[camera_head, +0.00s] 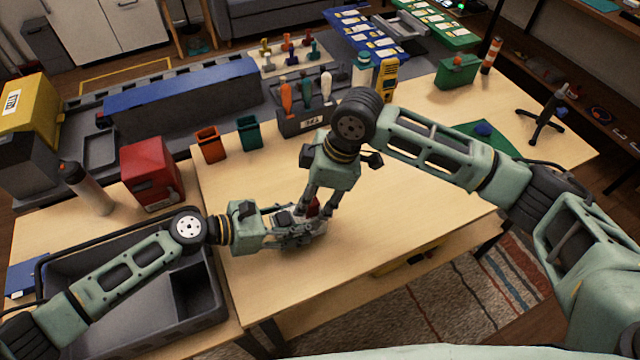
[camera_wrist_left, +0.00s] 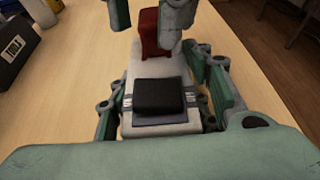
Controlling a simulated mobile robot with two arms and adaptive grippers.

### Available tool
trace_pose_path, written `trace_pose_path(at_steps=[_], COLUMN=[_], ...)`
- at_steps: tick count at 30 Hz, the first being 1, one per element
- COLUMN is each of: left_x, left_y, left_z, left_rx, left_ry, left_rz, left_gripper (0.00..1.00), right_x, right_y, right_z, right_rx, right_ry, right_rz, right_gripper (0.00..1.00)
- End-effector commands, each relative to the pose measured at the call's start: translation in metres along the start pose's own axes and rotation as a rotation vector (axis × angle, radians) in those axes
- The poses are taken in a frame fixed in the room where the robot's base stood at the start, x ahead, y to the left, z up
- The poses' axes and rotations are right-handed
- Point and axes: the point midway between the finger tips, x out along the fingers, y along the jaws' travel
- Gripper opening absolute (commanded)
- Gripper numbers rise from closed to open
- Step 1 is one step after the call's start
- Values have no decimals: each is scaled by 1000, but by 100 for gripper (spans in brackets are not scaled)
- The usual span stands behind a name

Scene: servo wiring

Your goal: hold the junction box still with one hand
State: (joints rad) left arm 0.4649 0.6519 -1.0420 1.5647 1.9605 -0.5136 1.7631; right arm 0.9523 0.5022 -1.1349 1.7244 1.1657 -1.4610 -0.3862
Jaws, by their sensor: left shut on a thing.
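The junction box is a pale grey box (camera_wrist_left: 160,122) with a black block (camera_wrist_left: 158,97) on top, lying on the wooden table. My left gripper (camera_head: 302,230) is low at the table and shut on the box. Its fingers press the box's two sides in the left wrist view (camera_wrist_left: 165,108). A dark red block (camera_wrist_left: 151,32) is at the far end of the box, and it shows as a small red patch in the head view (camera_head: 313,206). My right gripper (camera_head: 316,205) points down beside the red block. Whether its fingers grip the block is unclear.
A grey bin (camera_head: 130,345) stands at the left under my left arm. A red box (camera_head: 150,172), an orange cup (camera_head: 208,144), a green cup (camera_head: 249,133) and a screwdriver rack (camera_head: 300,122) stand behind.

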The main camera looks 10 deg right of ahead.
Motion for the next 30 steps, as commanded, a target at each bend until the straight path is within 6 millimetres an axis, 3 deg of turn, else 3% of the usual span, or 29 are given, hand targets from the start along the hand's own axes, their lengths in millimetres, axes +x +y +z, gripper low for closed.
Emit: trace_pose_path(at_steps=[12, 25, 28, 29, 30], left_x=[0, 0, 0, 0, 0], left_y=[0, 0, 0, 0, 0], left_z=[0, 0, 0, 0, 0], left_rx=[-1, -1, -1, -1, -1], left_ry=[0, 0, 0, 0, 0], left_rz=[0, -1, -1, -1, -1], left_gripper=[11, 11, 11, 11, 11], right_x=[9, 8, 8, 8, 8], right_y=[0, 0, 0, 0, 0], right_z=[0, 0, 0, 1, 1], right_rx=[-1, 0, 0, 0, 0], right_ry=[0, -1, -2, -2, -2], right_rz=[0, 0, 1, 1, 1], right_gripper=[37, 0, 0, 14, 11])
